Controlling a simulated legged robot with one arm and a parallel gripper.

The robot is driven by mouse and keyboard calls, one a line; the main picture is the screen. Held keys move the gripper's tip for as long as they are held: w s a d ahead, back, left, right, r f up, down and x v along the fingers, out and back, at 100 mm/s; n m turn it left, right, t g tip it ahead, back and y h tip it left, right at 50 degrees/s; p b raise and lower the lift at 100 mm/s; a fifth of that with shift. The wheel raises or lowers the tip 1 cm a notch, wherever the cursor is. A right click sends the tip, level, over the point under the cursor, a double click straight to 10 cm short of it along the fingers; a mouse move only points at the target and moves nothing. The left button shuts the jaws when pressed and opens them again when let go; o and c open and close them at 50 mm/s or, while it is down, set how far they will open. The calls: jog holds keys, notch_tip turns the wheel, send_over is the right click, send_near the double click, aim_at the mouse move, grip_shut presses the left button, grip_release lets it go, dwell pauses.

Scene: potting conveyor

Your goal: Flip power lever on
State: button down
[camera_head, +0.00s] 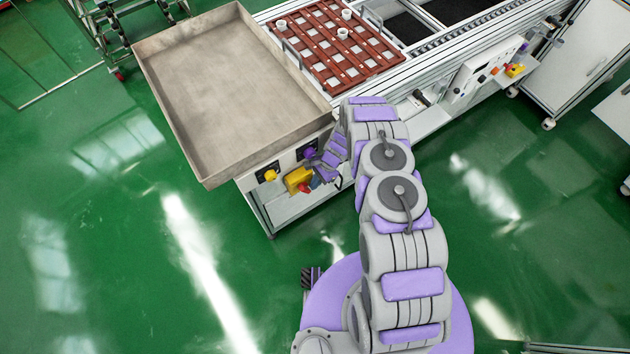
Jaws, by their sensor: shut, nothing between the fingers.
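The front panel under the large tray carries a yellow box (298,179) with a small red part (314,182) beside it, and a yellow knob (270,175) on a dark plate to its left. Which of these is the power lever I cannot tell for sure. My gripper (313,163) is shut and empty, in front of this panel, just above and right of the yellow box. It hides part of the panel, and I cannot tell whether it touches anything.
A large empty metal tray (157,50) overhangs the panel. Behind is the conveyor with a brown grid rack (330,42) holding several white cups. Another panel (478,75) with a yellow-and-red switch (515,70) is at right. The green floor (130,260) is clear at left.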

jog(key=shift+r, duration=0.1)
dwell(0.3)
jog(key=shift+r, duration=0.7)
jog(key=shift+w+r+p, duration=0.1)
jog(key=shift+p, duration=0.2)
jog(key=p+v, duration=0.3)
jog(key=v, duration=1.4)
jog(key=f, duration=0.4)
jog(key=shift+s+a+f, duration=0.1)
jog(key=shift+s+a, duration=0.05)
jog(key=shift+s, duration=0.15)
